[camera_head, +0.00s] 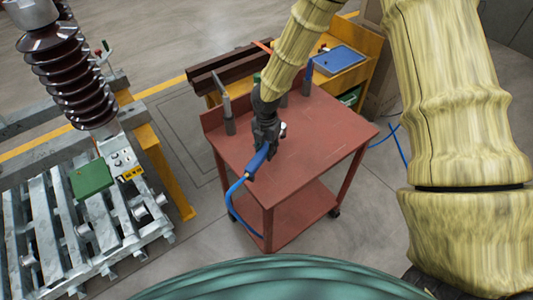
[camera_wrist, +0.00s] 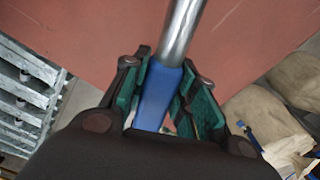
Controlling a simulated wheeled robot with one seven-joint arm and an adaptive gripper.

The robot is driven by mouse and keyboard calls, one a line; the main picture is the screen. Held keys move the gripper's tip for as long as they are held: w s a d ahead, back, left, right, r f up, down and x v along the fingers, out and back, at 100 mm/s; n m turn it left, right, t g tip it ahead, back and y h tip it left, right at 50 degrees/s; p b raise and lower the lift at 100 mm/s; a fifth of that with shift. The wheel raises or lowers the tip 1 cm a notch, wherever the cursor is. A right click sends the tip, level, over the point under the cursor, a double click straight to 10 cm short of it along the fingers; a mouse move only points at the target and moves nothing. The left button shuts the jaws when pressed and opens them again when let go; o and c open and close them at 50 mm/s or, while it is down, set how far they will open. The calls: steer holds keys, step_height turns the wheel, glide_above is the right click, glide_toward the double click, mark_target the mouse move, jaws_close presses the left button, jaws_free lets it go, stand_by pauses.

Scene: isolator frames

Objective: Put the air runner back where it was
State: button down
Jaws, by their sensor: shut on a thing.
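The air runner is a tool with a blue body (camera_wrist: 157,96) and a bright metal shaft (camera_wrist: 180,34). My gripper (camera_wrist: 168,82) is shut around its blue body, with a dark green-lined finger on each side. In the head view my gripper (camera_head: 266,130) is above the red cart (camera_head: 238,157). The blue end of the air runner (camera_head: 259,160) points down and left there, with a blue hose (camera_head: 233,195) trailing over the cart's near left edge. Its shaft is hidden by my gripper in the head view. I cannot tell whether it touches the cart.
A grey upright holder (camera_head: 229,118) stands at the cart's back left. A blue-topped tool (camera_head: 308,76) stands upright at the back right. A yellow workbench (camera_head: 368,72) is behind. A metal frame (camera_head: 70,215) with a brown insulator (camera_head: 70,75) is at left. The cart's right side is clear.

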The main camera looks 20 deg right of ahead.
mark_target(266, 146)
steer(key=shift+f+p, duration=0.65)
steer(key=shift+f, duration=0.85)
steer(key=shift+f, duration=0.15)
steer(key=c, duration=1.1)
jaws_free()
steer(key=shift+c, duration=0.2)
steer(key=shift+r+b, duration=1.75)
steer(key=shift+r, duration=4.4)
